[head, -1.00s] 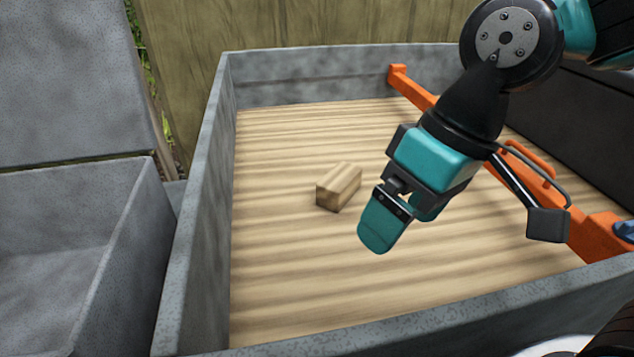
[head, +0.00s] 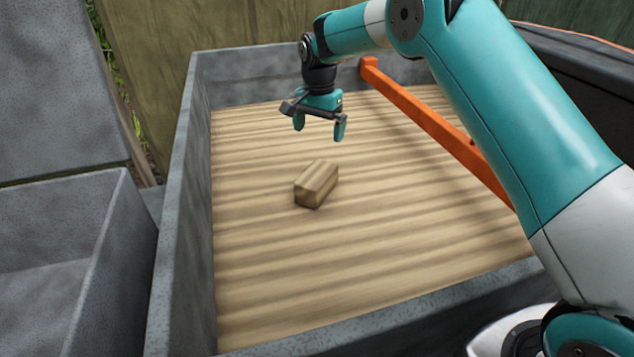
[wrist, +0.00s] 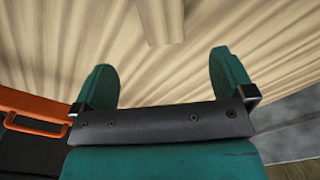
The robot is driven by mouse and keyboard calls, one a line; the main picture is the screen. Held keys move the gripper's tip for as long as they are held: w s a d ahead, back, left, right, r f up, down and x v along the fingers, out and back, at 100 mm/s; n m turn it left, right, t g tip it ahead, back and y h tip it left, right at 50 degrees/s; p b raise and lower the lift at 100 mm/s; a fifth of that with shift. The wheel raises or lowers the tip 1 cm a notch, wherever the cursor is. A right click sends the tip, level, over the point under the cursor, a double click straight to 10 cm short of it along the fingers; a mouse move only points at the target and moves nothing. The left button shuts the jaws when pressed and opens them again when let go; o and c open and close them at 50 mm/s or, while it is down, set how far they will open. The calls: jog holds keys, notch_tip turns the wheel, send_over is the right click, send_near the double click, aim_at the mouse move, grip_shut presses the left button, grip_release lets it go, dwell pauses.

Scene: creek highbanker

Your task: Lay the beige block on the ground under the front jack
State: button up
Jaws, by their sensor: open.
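The beige block (head: 316,184) lies on the wood-grained floor of a grey-walled bin in the head view. In the wrist view, part of the block (wrist: 160,22) shows at the top edge, ahead of the fingers and between their lines. My gripper (head: 320,130) hangs with its fingers pointing down, above and beyond the block in the head view. It is open and empty, and apart from the block. In the wrist view, my gripper's two teal fingers (wrist: 160,80) stand wide apart. I cannot make out the front jack in these frames.
The bin's grey wall (head: 180,190) stands around the floor. An orange bar (head: 430,120) runs along the right side and also shows in the wrist view (wrist: 35,115). A second grey trough (head: 75,240) is at the left. The floor around the block is clear.

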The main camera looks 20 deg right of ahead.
aim_at(318, 172)
notch_tip(318, 172, down, 12)
jog(key=shift+r+b, duration=0.1)
jog(key=shift+b, duration=0.6)
jog(key=f, duration=0.5)
jog(key=shift+s+a+f+b, duration=0.15)
jog(key=shift+a+b, duration=0.1)
jog(key=shift+b, duration=0.1)
jog(key=c, duration=1.2)
jog(key=shift+c, duration=0.2)
jog(key=shift+r, duration=0.25)
